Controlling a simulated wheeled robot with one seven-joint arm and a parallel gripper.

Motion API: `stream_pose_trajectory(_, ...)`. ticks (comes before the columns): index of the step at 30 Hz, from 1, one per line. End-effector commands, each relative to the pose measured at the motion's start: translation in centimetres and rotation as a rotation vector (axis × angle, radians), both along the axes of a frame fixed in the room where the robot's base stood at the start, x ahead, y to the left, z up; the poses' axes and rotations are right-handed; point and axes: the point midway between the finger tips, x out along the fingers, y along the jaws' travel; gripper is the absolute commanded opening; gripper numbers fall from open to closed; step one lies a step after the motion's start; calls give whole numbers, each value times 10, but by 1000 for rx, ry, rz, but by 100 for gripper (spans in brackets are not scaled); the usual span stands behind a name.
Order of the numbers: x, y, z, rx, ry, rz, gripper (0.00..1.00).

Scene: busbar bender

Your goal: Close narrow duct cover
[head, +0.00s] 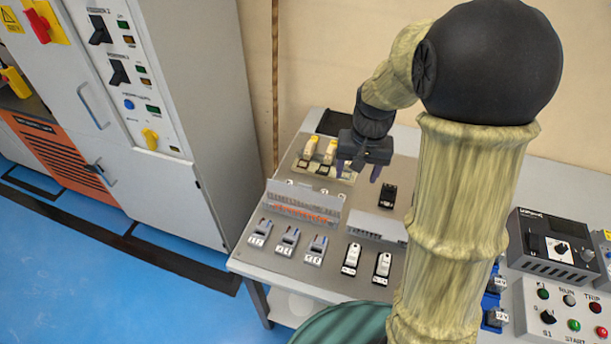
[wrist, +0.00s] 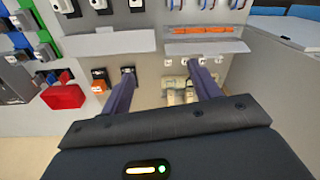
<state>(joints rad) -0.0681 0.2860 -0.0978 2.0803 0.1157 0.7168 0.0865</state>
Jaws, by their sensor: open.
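Two grey wiring ducts lie on the panel. The left duct (head: 303,205) shows orange wires inside, with a grey cover (head: 304,190) standing along its back edge. The right duct (head: 378,228) looks a little shorter, with a grey cover strip along it. I cannot tell for certain which duct is the narrow one. My gripper (head: 357,173) is open and empty, above the panel behind the ducts. Its fingers (wrist: 160,72) point toward them.
Yellow-topped devices (head: 320,149) stand at the panel's back left. A black switch (head: 388,196) stands behind the right duct. Toggle switches (head: 289,242) and white rockets-shaped rocker switches (head: 352,259) line the front. A black power unit (head: 553,247) and control box (head: 570,308) stand right.

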Motion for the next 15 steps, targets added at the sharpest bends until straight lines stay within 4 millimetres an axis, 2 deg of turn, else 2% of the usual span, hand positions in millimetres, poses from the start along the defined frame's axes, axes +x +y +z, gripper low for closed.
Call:
stream_pose_trajectory(1, 18, 2, 3, 8, 23, -21, 62)
stream_pose_trajectory(6, 68, 10, 8, 40, 108, -93, 62)
stream_pose_trajectory(15, 139, 35, 10, 76, 258, -173, 62)
